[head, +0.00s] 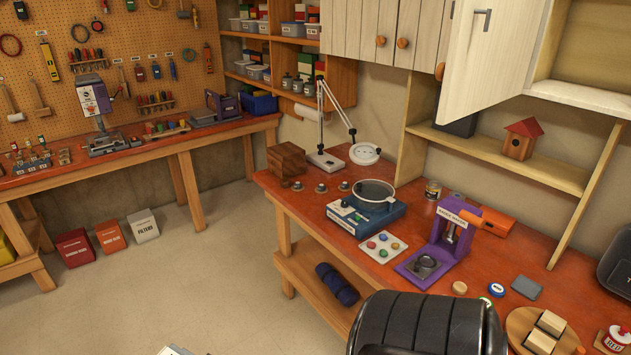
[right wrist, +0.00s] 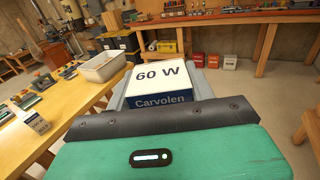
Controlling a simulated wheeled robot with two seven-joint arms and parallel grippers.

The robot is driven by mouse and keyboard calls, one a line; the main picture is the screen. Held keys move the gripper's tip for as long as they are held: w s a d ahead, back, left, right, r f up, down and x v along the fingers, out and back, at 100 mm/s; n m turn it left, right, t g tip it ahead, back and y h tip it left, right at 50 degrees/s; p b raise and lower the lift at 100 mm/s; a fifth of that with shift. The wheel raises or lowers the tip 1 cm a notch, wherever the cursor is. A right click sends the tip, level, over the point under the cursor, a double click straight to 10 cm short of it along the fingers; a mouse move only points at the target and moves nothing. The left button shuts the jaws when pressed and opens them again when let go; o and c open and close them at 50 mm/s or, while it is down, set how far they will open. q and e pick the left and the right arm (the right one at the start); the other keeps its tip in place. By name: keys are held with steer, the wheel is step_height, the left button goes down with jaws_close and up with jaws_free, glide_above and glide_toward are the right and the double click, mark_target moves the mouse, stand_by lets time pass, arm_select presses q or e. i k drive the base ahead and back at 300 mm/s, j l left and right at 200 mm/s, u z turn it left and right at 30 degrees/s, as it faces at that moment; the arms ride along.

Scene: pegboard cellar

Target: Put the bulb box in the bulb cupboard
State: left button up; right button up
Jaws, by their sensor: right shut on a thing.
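The bulb box (right wrist: 160,75), white and blue and marked "60 W" and "Carvolen", shows in the right wrist view. My right gripper (right wrist: 158,90) is shut on it, with grey fingers at its sides. In the head view, a pale wall cupboard (head: 492,50) at the upper right has its door swung open; the visible part of its inside is bare. I see no label naming it as the bulb cupboard. My right gripper is not clearly seen in the head view, so its distance from the cupboard cannot be told. My left gripper is in neither view.
An orange-topped bench (head: 405,275) below the cupboard holds a purple press (head: 450,235), a blue sieve device (head: 365,212) and a lamp (head: 325,160). A shelf under the cupboard holds a birdhouse (head: 520,138). Free floor (head: 180,280) lies left of the bench.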

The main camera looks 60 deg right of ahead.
mark_target(603, 100)
steer(key=i+l+z, duration=0.1)
steer(key=z, duration=0.3)
steer(key=i+l+z, duration=0.1)
steer(key=z, duration=0.3)
steer(key=i+l+z, duration=0.1)
steer(key=z, duration=0.25)
steer(key=i+l+z, duration=0.15)
steer(key=z, duration=0.25)
steer(key=i+j+z, duration=0.1)
steer(key=z, duration=0.3)
steer(key=i+j+z, duration=0.15)
steer(key=z, duration=0.3)
steer(key=i+j+z, duration=0.1)
steer(key=z, duration=0.3)
